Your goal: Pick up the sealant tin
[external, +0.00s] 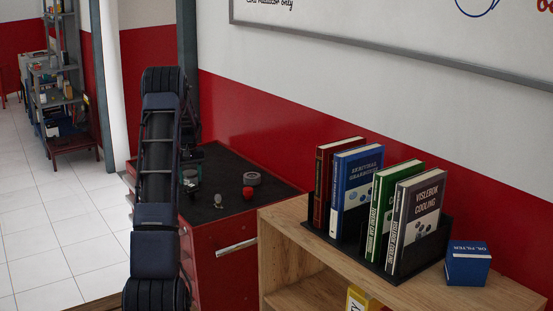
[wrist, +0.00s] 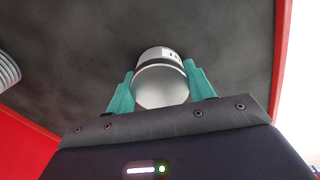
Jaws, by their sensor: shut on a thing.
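The sealant tin (wrist: 160,88) is a silver-grey cylinder with a small white label with dark marks near its far end. It sits between the two teal fingers of my gripper (wrist: 161,76), which is shut on it, in the wrist view. Behind it is the dark top of the red cabinet; I cannot tell whether the tin still touches that top. In the external view my arm hides most of the gripper and I cannot make out the tin for certain.
The red cabinet's black top (external: 225,168) also holds a grey round item (external: 252,178), a small red item (external: 247,193) and a small pale item (external: 218,201). A wooden shelf (external: 497,298) at right carries several books in a black holder and a blue box (external: 467,264).

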